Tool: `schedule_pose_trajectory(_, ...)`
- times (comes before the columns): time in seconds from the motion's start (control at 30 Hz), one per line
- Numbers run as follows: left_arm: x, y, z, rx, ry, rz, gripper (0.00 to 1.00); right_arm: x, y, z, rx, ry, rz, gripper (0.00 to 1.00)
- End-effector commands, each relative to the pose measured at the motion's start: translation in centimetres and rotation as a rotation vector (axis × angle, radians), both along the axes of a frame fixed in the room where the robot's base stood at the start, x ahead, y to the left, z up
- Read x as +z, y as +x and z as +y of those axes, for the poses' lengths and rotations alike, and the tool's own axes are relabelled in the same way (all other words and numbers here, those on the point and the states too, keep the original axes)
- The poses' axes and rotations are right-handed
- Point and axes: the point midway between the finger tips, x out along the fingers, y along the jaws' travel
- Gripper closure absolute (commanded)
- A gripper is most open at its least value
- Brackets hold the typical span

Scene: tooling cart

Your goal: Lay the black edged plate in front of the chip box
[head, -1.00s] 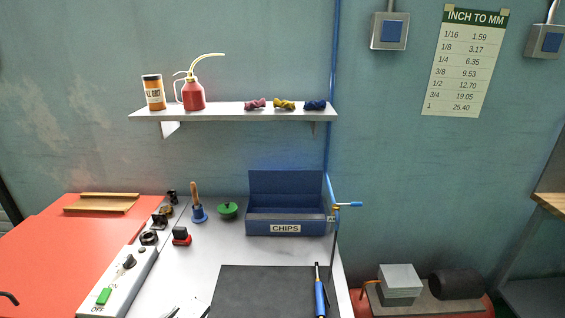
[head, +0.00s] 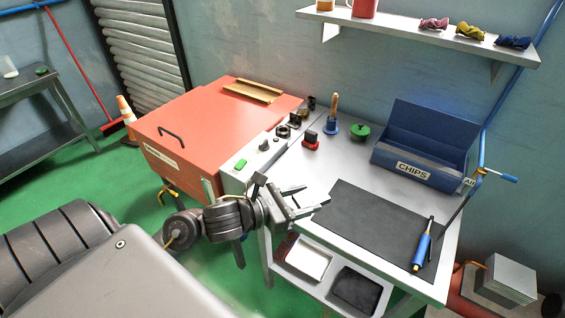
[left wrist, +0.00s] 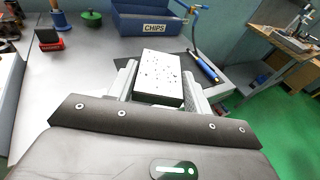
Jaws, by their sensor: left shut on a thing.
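The black edged plate (left wrist: 159,70) is a pale, dark-speckled slab with a black edge. In the left wrist view it sits between the two fingers of my left gripper (left wrist: 160,84), which is shut on it. In the head view my left gripper (head: 308,198) is over the front left of the cart top, beside the black mat's left edge. The blue chip box (head: 415,170), labelled CHIPS, stands at the back right of the cart, beyond the mat, with its lid up. It also shows in the left wrist view (left wrist: 152,27). My right gripper is not in view.
A black mat (head: 365,218) covers the cart top in front of the box. A blue-handled tool (head: 422,248) lies on its right part. A green knobbed object (head: 359,132), a blue-based stamp (head: 331,127) and a red-black block (head: 311,140) stand at the back left.

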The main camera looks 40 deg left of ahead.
Motion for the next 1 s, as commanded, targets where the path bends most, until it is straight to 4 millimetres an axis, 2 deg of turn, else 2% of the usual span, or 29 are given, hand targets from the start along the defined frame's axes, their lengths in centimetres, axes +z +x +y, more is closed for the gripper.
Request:
schedule_pose_trajectory(0.07,-1.3,-1.2,-0.1,0.028,-0.012,0.008,0.92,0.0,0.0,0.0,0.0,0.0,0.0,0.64)
schedule_pose_trajectory(0.17,-2.3,-2.4,0.8,0.109,-0.011,0.007,0.92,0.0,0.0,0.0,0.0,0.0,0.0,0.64)
schedule_pose_trajectory(0.27,-3.1,-3.6,3.0,0.232,-0.009,0.007,0.92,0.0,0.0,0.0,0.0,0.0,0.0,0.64)
schedule_pose_trajectory(0.37,-3.4,-4.6,6.2,0.37,-0.005,0.005,0.92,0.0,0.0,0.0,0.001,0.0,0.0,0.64)
schedule_pose_trajectory(0.5,-2.6,-5.0,9.7,0.486,0.003,-0.005,0.92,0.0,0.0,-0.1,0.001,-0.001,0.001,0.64)
schedule_pose_trajectory(0.57,-2.0,-4.9,10.7,0.511,0.004,-0.007,0.92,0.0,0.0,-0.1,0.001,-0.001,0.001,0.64)
schedule_pose_trajectory(1.0,-2.0,-4.8,11.1,0.513,-0.001,-0.004,0.92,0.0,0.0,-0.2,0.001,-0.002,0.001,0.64)
